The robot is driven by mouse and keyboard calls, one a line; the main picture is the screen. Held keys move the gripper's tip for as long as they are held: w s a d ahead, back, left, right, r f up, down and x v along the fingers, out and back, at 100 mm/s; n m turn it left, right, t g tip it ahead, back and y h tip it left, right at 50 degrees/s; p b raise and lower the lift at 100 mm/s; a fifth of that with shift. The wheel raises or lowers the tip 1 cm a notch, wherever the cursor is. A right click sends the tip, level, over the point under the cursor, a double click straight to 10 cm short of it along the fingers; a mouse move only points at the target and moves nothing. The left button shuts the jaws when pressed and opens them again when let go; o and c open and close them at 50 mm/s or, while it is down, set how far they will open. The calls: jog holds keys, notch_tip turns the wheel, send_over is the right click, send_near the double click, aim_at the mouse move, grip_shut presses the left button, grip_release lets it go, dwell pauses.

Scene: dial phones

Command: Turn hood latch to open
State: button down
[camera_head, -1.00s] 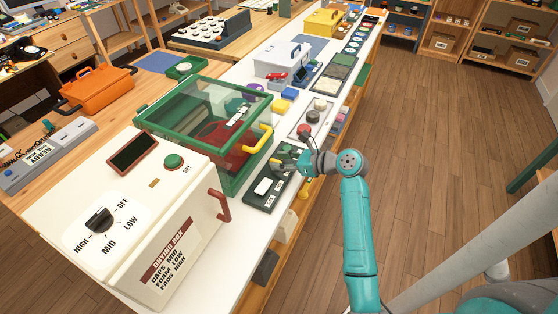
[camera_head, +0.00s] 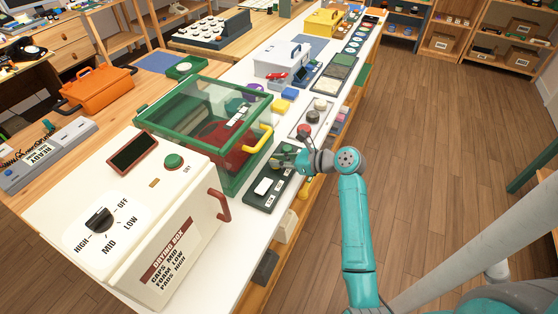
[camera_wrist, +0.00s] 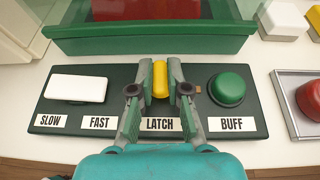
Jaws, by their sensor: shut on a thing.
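The hood is a clear box with a green frame (camera_head: 152,108) and a yellow handle (camera_head: 265,138); its base edge (camera_wrist: 150,44) also shows in the wrist view. In front of it lies a dark control panel (camera_wrist: 60,110) with labels SLOW, FAST, LATCH and BUFF. The yellow latch knob (camera_wrist: 160,78) stands above the LATCH label, its bar pointing away from me. My gripper (camera_wrist: 160,90) is shut on the latch, one finger on each side. In the head view my gripper (camera_head: 293,160) is over the panel's far part and hides the latch.
A white rocker switch (camera_wrist: 76,88) is left of the latch and a green button (camera_wrist: 229,89) right of it. A red button (camera_wrist: 312,95) sits on a neighbouring panel. The cream drying box (camera_head: 185,190) stands nearest me. Floor to the right is clear.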

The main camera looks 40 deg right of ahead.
jog(key=n+g+y, duration=0.2)
jog(key=n+y, duration=0.2)
jog(key=shift+w+d+g, duration=0.15)
jog(key=shift+d+g, duration=0.15)
jog(key=shift+g, duration=0.1)
jog(key=shift+w+n+g+y, duration=0.15)
jog(key=shift+n+g+y, duration=1.35)
jog(key=shift+n+g, duration=0.6)
jog(key=shift+f, duration=0.1)
jog(key=c, duration=1.1)
grip_release()
jog(key=shift+c, duration=0.2)
